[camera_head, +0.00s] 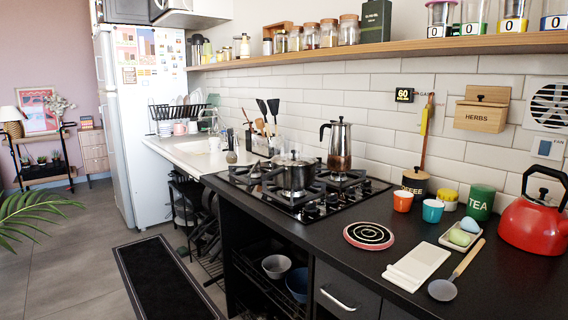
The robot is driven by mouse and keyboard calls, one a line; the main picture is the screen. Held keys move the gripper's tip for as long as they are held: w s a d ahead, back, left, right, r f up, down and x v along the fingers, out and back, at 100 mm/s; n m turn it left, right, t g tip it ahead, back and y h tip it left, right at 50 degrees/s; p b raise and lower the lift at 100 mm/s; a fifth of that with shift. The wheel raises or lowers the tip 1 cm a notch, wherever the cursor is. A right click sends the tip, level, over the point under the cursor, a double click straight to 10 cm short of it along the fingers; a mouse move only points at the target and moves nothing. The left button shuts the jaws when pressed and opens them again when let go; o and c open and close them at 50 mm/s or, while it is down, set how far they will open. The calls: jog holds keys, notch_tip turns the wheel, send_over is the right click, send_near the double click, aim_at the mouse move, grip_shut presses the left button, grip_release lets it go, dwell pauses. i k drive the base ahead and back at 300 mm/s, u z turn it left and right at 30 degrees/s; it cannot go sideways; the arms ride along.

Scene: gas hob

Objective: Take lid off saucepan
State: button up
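A steel saucepan (293,178) stands on the near burner area of the black gas hob (330,205), in the middle of the picture. Its lid (291,160) sits on top of the pan, with a small knob standing up at its middle. The pan is small in this view, so I cannot tell the fine seating of the lid. My gripper is not in view.
A tall coffee pot (339,150) stands on the hob behind the saucepan. A red kettle (535,222), orange cup (402,200), striped round mat (369,235), white board (416,267) and spoon (442,290) are to the right. A wooden shelf (400,49) runs above. Floor is open at left.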

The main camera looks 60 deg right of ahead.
aim_at(293, 159)
jog(key=z, duration=0.15)
jog(key=i, duration=0.9)
jog(key=u, duration=0.05)
